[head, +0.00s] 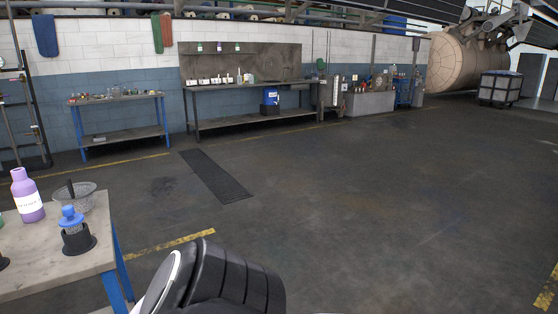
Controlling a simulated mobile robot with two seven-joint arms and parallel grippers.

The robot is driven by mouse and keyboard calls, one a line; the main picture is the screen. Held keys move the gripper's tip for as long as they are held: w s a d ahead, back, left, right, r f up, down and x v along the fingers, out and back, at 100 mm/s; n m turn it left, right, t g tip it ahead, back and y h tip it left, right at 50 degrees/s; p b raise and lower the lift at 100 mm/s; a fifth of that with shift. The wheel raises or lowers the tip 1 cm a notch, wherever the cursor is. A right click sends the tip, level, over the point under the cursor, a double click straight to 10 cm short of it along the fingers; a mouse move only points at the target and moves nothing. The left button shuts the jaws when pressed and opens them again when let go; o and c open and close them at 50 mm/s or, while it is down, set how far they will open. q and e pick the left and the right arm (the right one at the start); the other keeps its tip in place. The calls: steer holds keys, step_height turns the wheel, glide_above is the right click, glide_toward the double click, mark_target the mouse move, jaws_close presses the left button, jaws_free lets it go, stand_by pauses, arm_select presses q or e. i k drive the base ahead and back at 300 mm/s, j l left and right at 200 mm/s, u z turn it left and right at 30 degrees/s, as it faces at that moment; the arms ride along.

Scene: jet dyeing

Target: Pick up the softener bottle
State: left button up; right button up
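A purple bottle with a white label (27,197) stands upright on the near table at the left edge of the view. It is the only large bottle I see on this table, but its label is too small to read, so I cannot confirm that it is the softener bottle. Neither of my grippers is in view. A black and white part of my own body shows at the bottom middle, to the right of the table.
The near table (62,262) also holds a wire mesh basket (88,198) and a blue-topped item in a black holder (75,232), close to the bottle's right. A blue-legged table (117,98) and a long workbench (240,86) stand along the wall. The middle floor is clear.

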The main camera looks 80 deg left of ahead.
mark_target(26, 194)
steer(key=u, duration=4.1)
steer(key=i+j, duration=0.1)
steer(key=j, duration=1)
steer(key=i+j, duration=0.15)
steer(key=j, duration=0.4)
steer(key=j+u, duration=0.1)
steer(key=j, duration=0.45)
steer(key=i+j, duration=0.15)
steer(key=j, duration=0.35)
